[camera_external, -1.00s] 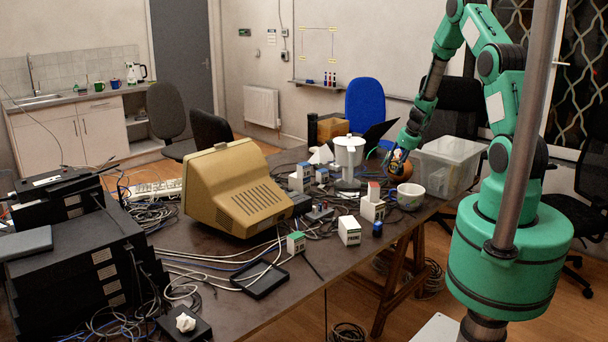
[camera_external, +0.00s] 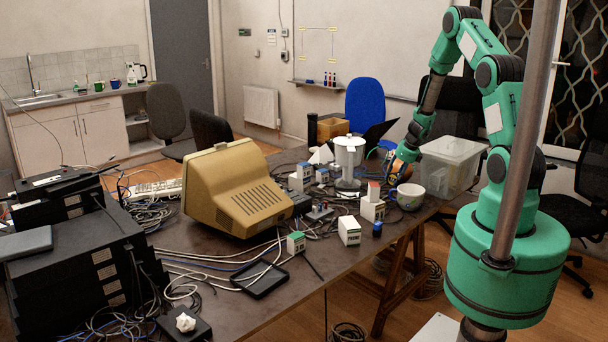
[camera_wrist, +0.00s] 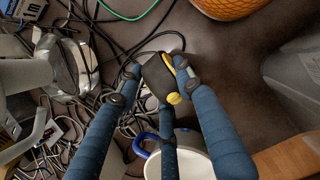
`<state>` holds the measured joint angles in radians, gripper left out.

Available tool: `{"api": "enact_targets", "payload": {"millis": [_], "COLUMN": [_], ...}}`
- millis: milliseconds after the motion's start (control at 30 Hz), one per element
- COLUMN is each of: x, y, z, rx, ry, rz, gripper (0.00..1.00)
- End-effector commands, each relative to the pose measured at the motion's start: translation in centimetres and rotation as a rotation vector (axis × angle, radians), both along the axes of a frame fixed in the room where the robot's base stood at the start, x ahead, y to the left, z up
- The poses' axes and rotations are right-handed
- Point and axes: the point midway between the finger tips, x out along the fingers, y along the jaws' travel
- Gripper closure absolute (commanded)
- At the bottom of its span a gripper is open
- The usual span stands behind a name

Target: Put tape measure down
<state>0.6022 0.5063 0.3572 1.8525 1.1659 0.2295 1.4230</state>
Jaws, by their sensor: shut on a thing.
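In the wrist view, the tape measure (camera_wrist: 158,77) is a small dark block with yellow parts, held between the blue fingers of my gripper (camera_wrist: 160,85). Dark table surface and black cables show around it. In the external view, my gripper (camera_external: 400,170) is low over the table, between the white appliance and the mug, and the tape measure is too small there to make out clearly. I cannot tell whether the tape measure touches the table.
A white mug (camera_external: 410,196) with a blue handle is right by my gripper; its rim (camera_wrist: 196,158) also shows below the fingers. A white appliance (camera_external: 348,160) stands left, a clear plastic bin (camera_external: 452,165) right. An orange round thing (camera_wrist: 228,5) is near. Cables clutter the table.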

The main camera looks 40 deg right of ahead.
Motion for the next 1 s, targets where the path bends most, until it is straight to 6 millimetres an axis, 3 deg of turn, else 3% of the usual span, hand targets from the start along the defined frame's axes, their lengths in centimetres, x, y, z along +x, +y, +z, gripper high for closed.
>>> {"api": "enact_targets", "payload": {"millis": [433, 933, 967, 1000], "x": [0.0, 0.0, 0.0, 0.0], "y": [0.0, 0.0, 0.0, 0.0], "z": [-3.6, -4.1, -4.1, -4.1], "rx": [0.0, 0.0, 0.0, 0.0], "ry": [0.0, 0.0, 0.0, 0.0], "rz": [0.0, 0.0, 0.0, 0.0], "gripper": [0.99, 0.99, 0.62, 0.54]}}
